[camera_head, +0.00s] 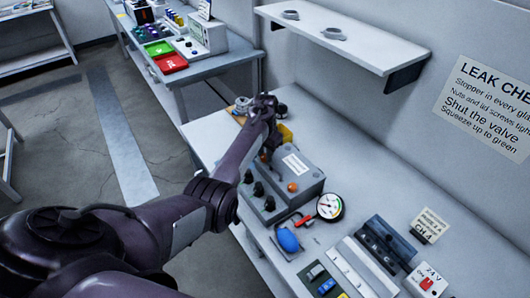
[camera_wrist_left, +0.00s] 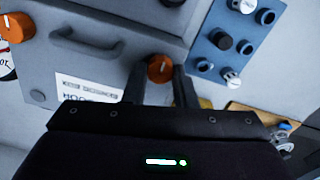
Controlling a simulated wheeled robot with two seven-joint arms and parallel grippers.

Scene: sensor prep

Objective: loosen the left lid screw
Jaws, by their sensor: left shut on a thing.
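The grey box (camera_head: 307,183) with a white label on its lid stands on the bench in the head view. My left gripper (camera_wrist_left: 160,88) reaches its far-left end and is shut on an orange lid screw (camera_wrist_left: 160,68), with one dark finger on each side of it. In the head view the gripper (camera_head: 264,153) mostly hides this screw. The other orange lid screw (camera_head: 292,187) stands free nearer the box's right end; it also shows at the upper left of the wrist view (camera_wrist_left: 14,27). My right gripper is not in view.
A round gauge (camera_head: 330,206) and a blue bulb (camera_head: 288,240) lie right of the box. A lid handle (camera_wrist_left: 86,47) is near the held screw. A blue block (camera_wrist_left: 215,52) with fittings is close beside the box. A wall shelf (camera_head: 345,40) hangs behind.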

